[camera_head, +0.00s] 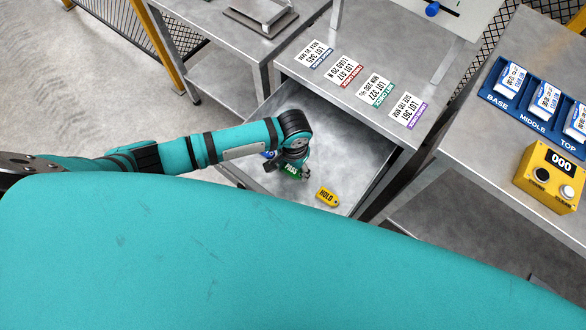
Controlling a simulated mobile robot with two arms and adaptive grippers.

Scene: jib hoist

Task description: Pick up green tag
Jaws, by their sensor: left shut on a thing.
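The green tag (291,171) is inside an open metal drawer, at the fingertips of my left gripper (298,166). White lettering shows on its face, partly covered by the fingers. My left gripper points down into the drawer and is shut on the green tag. Whether the tag is clear of the drawer floor I cannot tell. A yellow tag marked HOLD (327,197) lies on the drawer floor to the right of the gripper. A blue tag (268,154) shows partly behind the gripper. My right gripper is not in view.
The drawer (345,160) hangs open under a metal bench (345,110) bearing several lot cards. At right, a blue rack (508,105) marked BASE, MIDDLE and TOP holds white cards, near a yellow counter box (550,177). A low metal table (215,32) stands at upper left.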

